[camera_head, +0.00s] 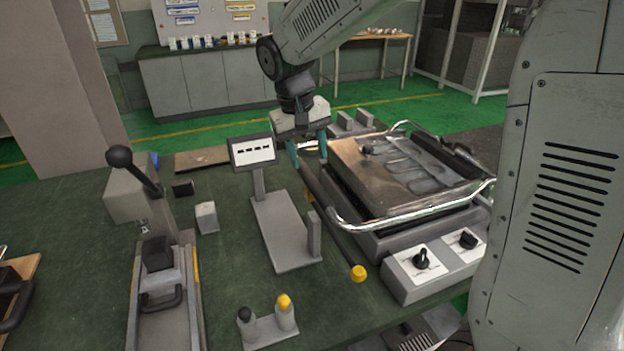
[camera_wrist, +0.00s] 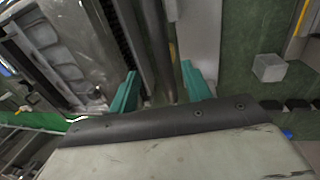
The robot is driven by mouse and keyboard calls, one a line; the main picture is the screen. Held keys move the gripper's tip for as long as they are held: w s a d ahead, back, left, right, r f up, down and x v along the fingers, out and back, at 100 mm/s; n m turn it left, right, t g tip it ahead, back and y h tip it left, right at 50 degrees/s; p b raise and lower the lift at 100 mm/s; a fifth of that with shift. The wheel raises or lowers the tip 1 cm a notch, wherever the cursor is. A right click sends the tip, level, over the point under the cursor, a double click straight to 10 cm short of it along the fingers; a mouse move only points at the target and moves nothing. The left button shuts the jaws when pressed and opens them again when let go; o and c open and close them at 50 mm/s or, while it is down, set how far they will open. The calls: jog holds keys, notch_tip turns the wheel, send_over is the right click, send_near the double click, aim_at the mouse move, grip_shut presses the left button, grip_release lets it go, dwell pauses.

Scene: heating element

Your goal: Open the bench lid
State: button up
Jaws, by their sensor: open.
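The bench lid (camera_head: 385,172) is a worn metal plate lying flat and closed on the heating unit, with a chrome rail (camera_head: 375,226) around it. In the wrist view, the bar (camera_wrist: 158,40) runs between the open fingers of my gripper (camera_wrist: 159,70). I cannot tell whether either finger touches it. The lid's edge shows at upper left there.
A control box with two black knobs (camera_head: 421,259) sits at the unit's front. A grey stand with a small display (camera_head: 253,151) is left of my gripper. A lever press (camera_head: 130,190) stands farther left.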

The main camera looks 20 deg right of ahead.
aim_at(312, 181)
jog(key=f, duration=0.2)
jog(key=d+f, duration=0.1)
jog(key=f, duration=0.5)
jog(key=shift+w+d, duration=0.15)
jog(key=shift+w, duration=0.2)
grip_shut()
